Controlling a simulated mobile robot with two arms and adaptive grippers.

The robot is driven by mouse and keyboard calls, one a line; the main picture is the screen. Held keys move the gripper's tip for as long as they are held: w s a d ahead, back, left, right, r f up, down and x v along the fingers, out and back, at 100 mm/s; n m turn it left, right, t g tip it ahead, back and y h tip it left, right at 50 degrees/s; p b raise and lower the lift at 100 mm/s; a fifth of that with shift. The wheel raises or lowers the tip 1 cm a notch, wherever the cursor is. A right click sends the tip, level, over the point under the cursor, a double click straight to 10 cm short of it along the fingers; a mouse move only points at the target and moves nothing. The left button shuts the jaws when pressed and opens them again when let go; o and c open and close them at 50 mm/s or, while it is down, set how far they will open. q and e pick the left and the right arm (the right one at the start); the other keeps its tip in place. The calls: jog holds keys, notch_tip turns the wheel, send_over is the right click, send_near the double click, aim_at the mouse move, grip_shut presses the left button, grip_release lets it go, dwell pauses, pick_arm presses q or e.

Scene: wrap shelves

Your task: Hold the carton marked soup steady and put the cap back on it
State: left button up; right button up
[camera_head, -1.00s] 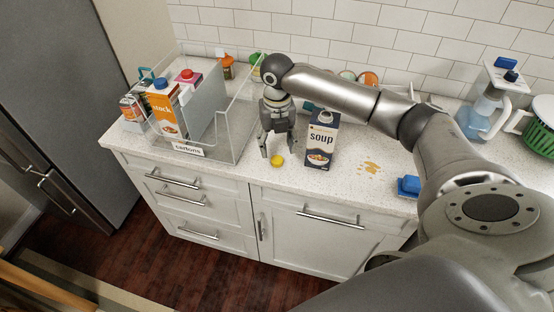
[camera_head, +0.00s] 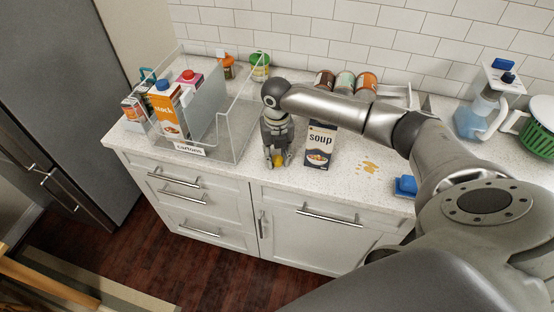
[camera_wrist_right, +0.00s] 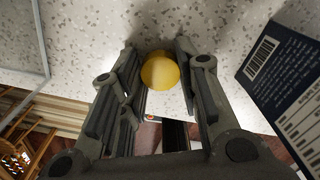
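The soup carton (camera_head: 320,147), dark blue and white, stands upright on the counter; my right arm hides its top in the head view. Its side with a barcode (camera_wrist_right: 262,58) shows at the right of the right wrist view. A round yellow cap (camera_head: 279,160) lies on the counter left of the carton. My right gripper (camera_head: 276,162) points down over the cap. In the right wrist view the cap (camera_wrist_right: 160,71) sits between the two fingertips, which look open close around it. My left gripper is not in view.
A clear bin (camera_head: 232,150) labelled cartons holds a stock carton (camera_head: 167,115) and others to the left. Jars stand at the back. An orange-brown spill (camera_head: 369,167) and a blue sponge-like block (camera_head: 405,186) lie right of the soup carton. A pitcher (camera_head: 476,116) stands farther right.

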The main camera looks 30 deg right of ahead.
aim_at(277, 159)
dwell(0.4)
jog(key=shift+r+b, duration=0.35)
jog(key=shift+r, duration=0.15)
notch_tip(277, 159, up, 2)
jog(key=shift+s+r+b, duration=0.1)
jog(key=shift+r+b, duration=0.1)
jog(key=shift+b, duration=0.35)
jog(key=s+r, duration=0.2)
jog(key=r, duration=0.1)
jog(key=s+a+r+b, duration=0.1)
jog(key=s+r, duration=0.1)
jog(key=s, duration=0.1)
jog(key=shift+s+a+r, duration=0.1)
jog(key=shift+a+r, duration=0.05)
jog(key=shift+r, duration=0.25)
jog(key=s+r, duration=0.1)
jog(key=s, duration=0.1)
jog(key=s+a+r+b, duration=0.1)
jog(key=s, duration=0.2)
jog(key=s+a+r+b, duration=0.1)
jog(key=s+r, duration=0.1)
jog(key=s, duration=0.1)
jog(key=shift+s+a, duration=0.1)
jog(key=shift+a, duration=0.05)
jog(key=shift+c, duration=0.2)
jog(key=shift+f, duration=0.1)
